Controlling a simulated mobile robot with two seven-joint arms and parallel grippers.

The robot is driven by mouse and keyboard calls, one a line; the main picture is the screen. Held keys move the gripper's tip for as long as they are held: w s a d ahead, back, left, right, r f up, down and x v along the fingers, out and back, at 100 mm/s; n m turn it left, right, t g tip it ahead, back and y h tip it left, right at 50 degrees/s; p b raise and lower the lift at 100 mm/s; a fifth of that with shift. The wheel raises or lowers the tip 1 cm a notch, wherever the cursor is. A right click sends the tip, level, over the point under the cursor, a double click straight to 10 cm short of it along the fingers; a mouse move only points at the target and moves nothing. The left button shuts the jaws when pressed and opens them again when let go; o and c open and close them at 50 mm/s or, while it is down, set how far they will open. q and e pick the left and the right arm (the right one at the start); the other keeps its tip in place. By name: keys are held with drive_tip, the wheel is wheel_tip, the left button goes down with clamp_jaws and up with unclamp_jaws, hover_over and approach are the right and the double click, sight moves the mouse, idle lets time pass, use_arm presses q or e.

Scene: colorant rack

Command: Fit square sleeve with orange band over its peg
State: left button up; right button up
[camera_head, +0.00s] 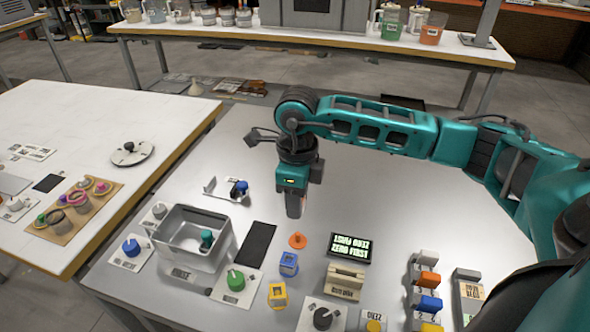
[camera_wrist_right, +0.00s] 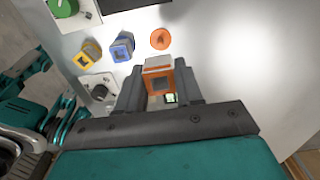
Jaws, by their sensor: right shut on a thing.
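My right gripper (camera_head: 294,208) points down over the table, above and behind the orange peg. In the right wrist view the gripper (camera_wrist_right: 162,95) is shut on the square sleeve with the orange band (camera_wrist_right: 157,66), a pale square tube with an orange lower part. In the head view the sleeve is hidden by the fingers. The orange peg (camera_head: 298,240), on a round orange base, stands apart from the sleeve; it also shows in the right wrist view (camera_wrist_right: 161,39), just beyond the sleeve. My left gripper is not in view.
A blue-banded piece (camera_head: 288,264) and a yellow-banded piece (camera_head: 278,294) stand in front of the orange peg. A display (camera_head: 349,248) stands to its right. The table behind the peg is clear.

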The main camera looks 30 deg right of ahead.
sight(298, 233)
drive_tip(key=shift+s+d+f, duration=0.1)
drive_tip(key=shift+s+f, duration=0.05)
drive_tip(key=shift+f, duration=0.1)
idle(0.3)
drive_tip(key=shift+f+b, duration=0.2)
drive_tip(key=shift+b, duration=0.1)
drive_tip(key=shift+f+b, duration=2.3)
drive_tip(key=shift+f, duration=0.4)
drive_tip(key=shift+f+b, duration=0.3)
drive_tip(key=shift+f, duration=0.1)
drive_tip(key=shift+f+b, duration=1.35)
drive_tip(key=shift+f, duration=0.2)
